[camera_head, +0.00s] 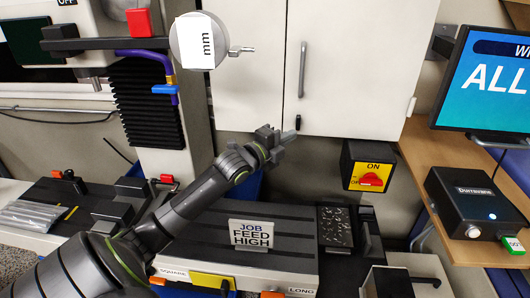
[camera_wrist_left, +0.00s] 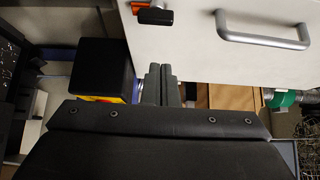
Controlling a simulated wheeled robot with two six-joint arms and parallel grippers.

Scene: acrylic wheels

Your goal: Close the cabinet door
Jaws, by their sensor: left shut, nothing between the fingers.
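The white cabinet door (camera_head: 355,70) fills the top middle of the head view, with a vertical metal bar handle (camera_head: 302,69) near its left edge. A narrow seam parts it from a white panel (camera_head: 245,95) on its left; I cannot tell whether the door stands slightly ajar. My left gripper (camera_head: 292,135) is shut and empty by the door's lower left corner. In the left wrist view its closed fingers (camera_wrist_left: 160,84) are beside the door's white face (camera_wrist_left: 200,50), with the handle (camera_wrist_left: 262,32) above right. Contact cannot be made out. My right gripper is out of view.
A yellow and red ON switch box (camera_head: 371,177) sits below the door. A wooden shelf (camera_head: 430,160) with a black box (camera_head: 475,205) and a monitor (camera_head: 490,80) is at right. A dark slotted machine table (camera_head: 195,225) lies below my left arm.

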